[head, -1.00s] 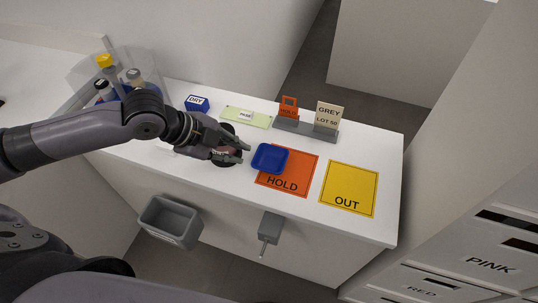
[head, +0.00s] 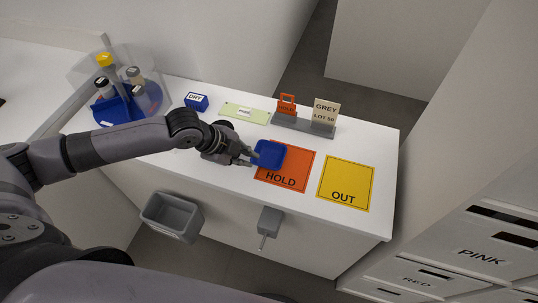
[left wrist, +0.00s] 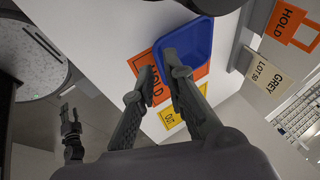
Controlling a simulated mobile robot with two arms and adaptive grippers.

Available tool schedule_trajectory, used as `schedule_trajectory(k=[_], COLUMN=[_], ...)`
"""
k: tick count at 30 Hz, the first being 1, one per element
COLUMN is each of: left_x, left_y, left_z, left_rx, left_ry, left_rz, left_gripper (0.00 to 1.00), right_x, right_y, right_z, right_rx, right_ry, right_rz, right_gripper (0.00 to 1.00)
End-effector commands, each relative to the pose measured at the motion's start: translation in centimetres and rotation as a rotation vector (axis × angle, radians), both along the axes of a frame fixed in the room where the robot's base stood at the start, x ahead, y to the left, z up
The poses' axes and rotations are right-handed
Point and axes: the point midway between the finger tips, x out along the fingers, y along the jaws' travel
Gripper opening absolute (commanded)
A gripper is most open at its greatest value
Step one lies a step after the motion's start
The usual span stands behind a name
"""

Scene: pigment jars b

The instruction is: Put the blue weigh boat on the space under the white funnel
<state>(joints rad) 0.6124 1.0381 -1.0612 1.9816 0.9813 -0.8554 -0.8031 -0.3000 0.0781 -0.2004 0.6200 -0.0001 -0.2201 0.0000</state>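The blue weigh boat (head: 270,154) is a shallow square tray at the left part of the orange HOLD mat (head: 300,171), its left edge past the mat's edge. It also shows in the left wrist view (left wrist: 198,42). My left gripper (head: 251,158) is at the boat's left edge. In the left wrist view its fingers (left wrist: 158,72) are apart, one overlapping the boat's rim and the other beside it. I cannot make out a grip. I cannot make out the white funnel; my left arm covers part of the counter. What seems my right gripper (left wrist: 70,128) shows small in the left wrist view.
A yellow OUT mat (head: 345,184) lies right of HOLD. Behind stand a grey holder with an orange tag (head: 287,105) and a GREY LOT 50 card (head: 325,115), a green pad (head: 246,113) and a blue DRY block (head: 196,102). Jars stand under a clear cover (head: 118,75) at left.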

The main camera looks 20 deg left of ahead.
Motion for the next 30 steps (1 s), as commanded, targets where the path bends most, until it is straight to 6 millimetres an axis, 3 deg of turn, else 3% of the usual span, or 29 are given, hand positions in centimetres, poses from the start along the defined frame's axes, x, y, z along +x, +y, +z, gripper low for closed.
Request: schedule_trajectory(k=[6, 12, 20, 25, 30], left_x=[0.8, 1.6, 1.7, 1.7, 1.7], left_y=[-1.9, -2.6, -2.6, -2.6, -2.6], left_z=[-1.9, -3.9, -4.1, -4.1, -4.1], left_rx=[-0.003, -0.002, -0.001, -0.001, -0.001], left_ry=[0.003, 0.001, 0.001, 0.0, 0.0], left_rz=[-0.002, 0.0, -0.001, 0.0, 0.0], left_gripper=[0.12, 0.12, 0.12, 0.0, 0.0], right_x=[0.0, 0.0, 0.0, 0.0, 0.0], right_y=[-0.2, -0.2, -0.3, -0.3, -0.3], right_z=[1.5, 1.7, 1.7, 1.7, 1.7], right_rx=[-0.002, -0.003, -0.004, -0.004, -0.004], right_ry=[0.0, 0.0, 0.0, 0.0, 0.0], right_rz=[0.0, 0.0, 0.001, 0.001, 0.001], right_gripper=[0.4, 0.4, 0.4, 0.4, 0.4])
